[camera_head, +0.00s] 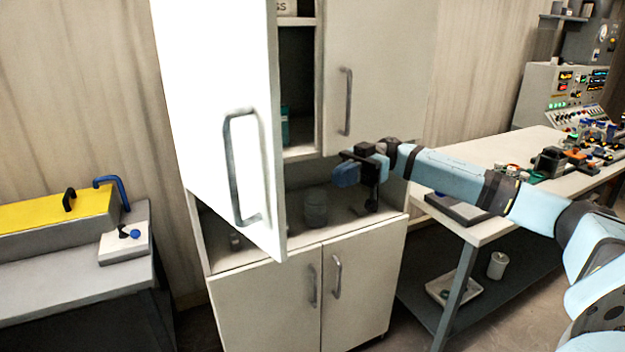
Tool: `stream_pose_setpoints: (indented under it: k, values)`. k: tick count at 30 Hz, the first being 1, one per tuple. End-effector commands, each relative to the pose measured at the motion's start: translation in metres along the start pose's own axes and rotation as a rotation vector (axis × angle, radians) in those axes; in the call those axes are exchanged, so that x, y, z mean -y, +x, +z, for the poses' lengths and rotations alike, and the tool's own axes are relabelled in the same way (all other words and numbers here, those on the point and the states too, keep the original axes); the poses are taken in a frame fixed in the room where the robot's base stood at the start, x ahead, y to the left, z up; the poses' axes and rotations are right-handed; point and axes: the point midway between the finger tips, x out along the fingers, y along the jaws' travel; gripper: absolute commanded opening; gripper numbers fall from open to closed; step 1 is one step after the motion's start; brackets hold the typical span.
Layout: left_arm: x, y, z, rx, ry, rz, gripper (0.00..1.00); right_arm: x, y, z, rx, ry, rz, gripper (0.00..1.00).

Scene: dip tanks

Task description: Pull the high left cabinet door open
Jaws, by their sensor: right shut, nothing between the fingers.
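The high left cabinet door (215,100) is white, with a long grey bar handle (237,170). It stands swung open toward me, showing part of the shelves behind it. The high right door (385,75) is closed, with its own grey handle (346,102). My right gripper (345,172) reaches in from the right and is shut and empty. In the picture it lies just below the high right door, before the open middle shelf, to the right of the left door and apart from its handle. My left gripper is not in view.
The middle shelf (345,225) holds a dark jar (316,207). Two low doors (265,300) below are closed. A bench (485,225) with parts stands at right. A yellow-lidded tank (55,210) stands at left. The swung door takes up room in front of the cabinet.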

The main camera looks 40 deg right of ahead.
Motion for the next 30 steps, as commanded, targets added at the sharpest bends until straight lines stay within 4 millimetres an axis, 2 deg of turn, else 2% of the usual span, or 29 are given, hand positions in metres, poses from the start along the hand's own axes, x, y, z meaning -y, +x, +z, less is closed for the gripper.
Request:
stream_pose_setpoints:
  k: [5, 12, 18, 24, 30]
  values:
    - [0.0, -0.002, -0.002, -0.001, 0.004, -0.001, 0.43, 0.001, 0.025, 0.0, -0.002, -0.001, -0.004, 0.0]
    - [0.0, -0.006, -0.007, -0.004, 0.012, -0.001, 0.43, 0.001, 0.078, -0.001, -0.005, -0.003, -0.005, 0.0]
    - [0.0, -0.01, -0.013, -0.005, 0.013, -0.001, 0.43, 0.0, 0.114, -0.001, -0.005, -0.002, -0.003, 0.0]
    - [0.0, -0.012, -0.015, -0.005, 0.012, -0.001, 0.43, 0.0, 0.134, 0.0, -0.003, -0.002, -0.001, 0.0]
    - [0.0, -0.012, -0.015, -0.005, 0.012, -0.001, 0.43, 0.0, 0.138, 0.001, -0.003, -0.002, 0.0, 0.0]
